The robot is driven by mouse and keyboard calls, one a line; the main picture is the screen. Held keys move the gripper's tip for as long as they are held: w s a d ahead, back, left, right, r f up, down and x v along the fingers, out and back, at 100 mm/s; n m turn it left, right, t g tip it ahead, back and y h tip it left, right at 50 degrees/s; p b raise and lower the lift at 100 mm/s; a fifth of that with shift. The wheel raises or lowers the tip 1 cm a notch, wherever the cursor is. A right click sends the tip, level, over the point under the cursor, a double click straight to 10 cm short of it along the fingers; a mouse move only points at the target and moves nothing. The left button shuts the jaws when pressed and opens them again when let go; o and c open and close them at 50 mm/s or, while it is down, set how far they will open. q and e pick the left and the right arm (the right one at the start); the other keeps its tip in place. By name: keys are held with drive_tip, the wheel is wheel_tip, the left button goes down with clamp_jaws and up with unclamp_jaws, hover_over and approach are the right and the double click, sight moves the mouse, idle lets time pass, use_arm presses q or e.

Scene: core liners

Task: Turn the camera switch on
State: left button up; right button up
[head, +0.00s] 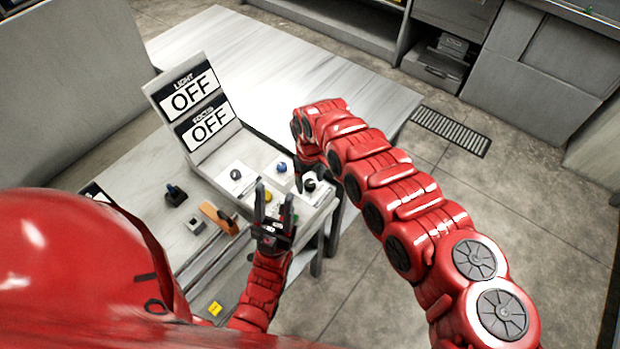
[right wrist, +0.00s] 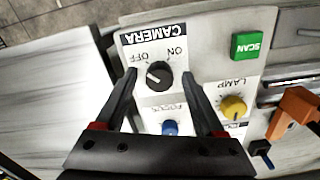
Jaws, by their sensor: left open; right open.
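The camera switch (right wrist: 159,74) is a black round knob under an upside-down CAMERA label in the right wrist view. OFF and ON are printed beside it, and its white mark lies on the OFF side. It also shows in the head view (head: 309,185). My right gripper (right wrist: 160,78) is open, with one finger on each side of the knob; contact cannot be told. In the head view my right arm largely hides that gripper. My left gripper (head: 274,196) is open and empty, fingers up, in front of the panel.
A blue knob (right wrist: 169,128), a yellow LAMP knob (right wrist: 233,107) and a green SCAN button (right wrist: 254,45) sit close by. The display board (head: 200,108) reads LIGHT OFF and FOCUS OFF. An orange-handled tool (head: 219,217) lies left of my left gripper. The tabletop behind is clear.

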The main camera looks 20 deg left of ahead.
clamp_jaws()
idle(0.4)
